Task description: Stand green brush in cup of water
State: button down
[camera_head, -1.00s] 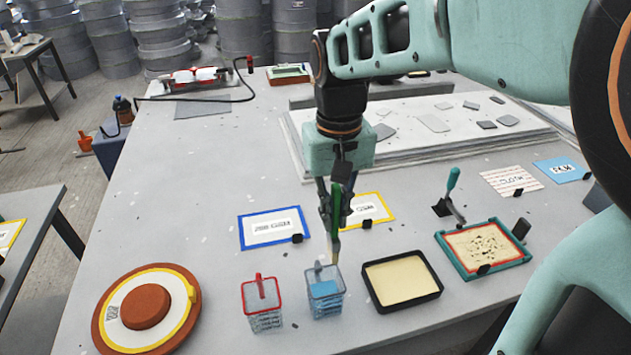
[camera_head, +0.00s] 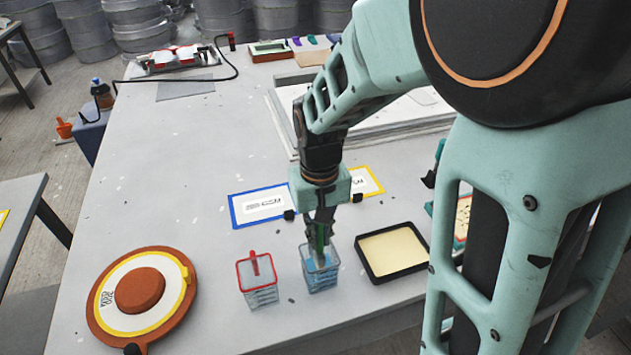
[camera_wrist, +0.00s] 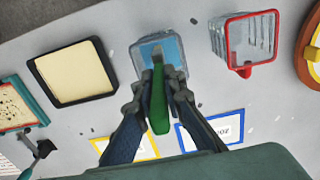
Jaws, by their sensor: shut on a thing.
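The green brush (camera_wrist: 158,98) is between the fingers of my gripper (camera_wrist: 158,85), which is shut on it. In the head view my gripper (camera_head: 319,238) points down over the clear cup with blue water (camera_head: 320,275), and a bit of the green handle shows between the fingers. The brush's lower end reaches down into the cup's opening. Whether it touches the bottom cannot be told. The cup also shows in the wrist view (camera_wrist: 146,46), just beyond the fingers.
A red-rimmed clear cup (camera_head: 258,283) stands just left. A black tray of cream material (camera_head: 424,272) is close on the right. Blue-framed (camera_head: 233,210) and yellow-framed (camera_head: 376,179) cards lie behind. An orange round container (camera_head: 98,333) sits at front left.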

aim_at(319, 249)
jog(key=shift+f, duration=2.4)
jog(key=c, duration=2)
grip_release()
notch_tip(319, 249, up, 12)
jog(key=shift+r, duration=0.15)
